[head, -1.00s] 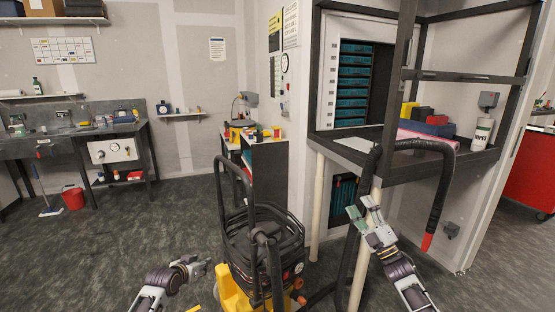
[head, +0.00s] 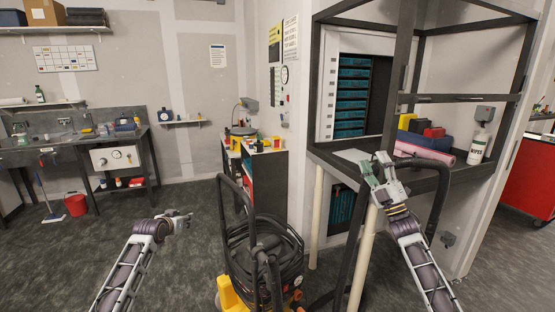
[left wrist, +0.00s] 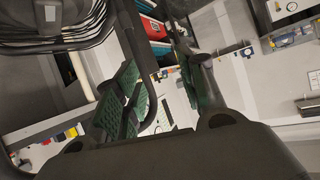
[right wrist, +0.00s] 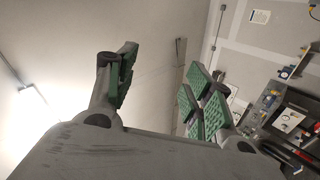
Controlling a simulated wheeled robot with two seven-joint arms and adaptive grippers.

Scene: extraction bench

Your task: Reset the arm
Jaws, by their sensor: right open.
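My left gripper (head: 182,222) is held over the floor at lower left in the head view, empty. Its green-padded fingers stand apart in the left wrist view (left wrist: 165,90). My right gripper (head: 376,172) is raised in front of the dark shelf of the cabinet frame, pointing up. Its green-padded fingers are spread with nothing between them in the right wrist view (right wrist: 160,90). The head view does not show clearly whether the right gripper touches the black hose (head: 442,195) behind it. My right arm hides part of that hose.
A yellow and black machine with coiled hose (head: 262,255) stands between my arms. The cabinet frame's shelf (head: 440,155) holds a pink roll (head: 425,153) and a white bottle (head: 480,143). A sink bench and red bucket (head: 76,202) are at left.

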